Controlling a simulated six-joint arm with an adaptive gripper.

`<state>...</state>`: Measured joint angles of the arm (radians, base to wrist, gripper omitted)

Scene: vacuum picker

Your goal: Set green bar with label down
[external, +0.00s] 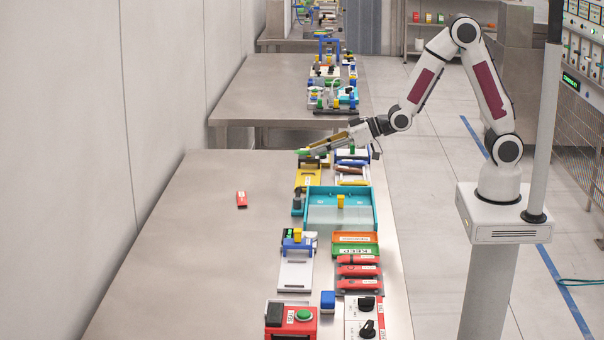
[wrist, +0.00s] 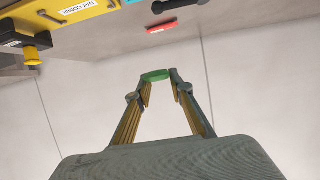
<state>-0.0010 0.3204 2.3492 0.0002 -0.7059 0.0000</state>
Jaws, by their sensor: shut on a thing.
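The green bar (wrist: 156,76) sits between the fingertips of my gripper (wrist: 158,82) in the wrist view. The gripper is shut on it. In the external view my gripper (external: 312,150) reaches left over the row of devices, near the far end of the table, and a bit of the green bar (external: 302,152) shows at its tip. The bar appears held above the table, with the wrist view tilted toward the wall. No label can be made out on the bar.
A red bar (external: 242,199) lies alone on the bare left part of the table (external: 165,240).

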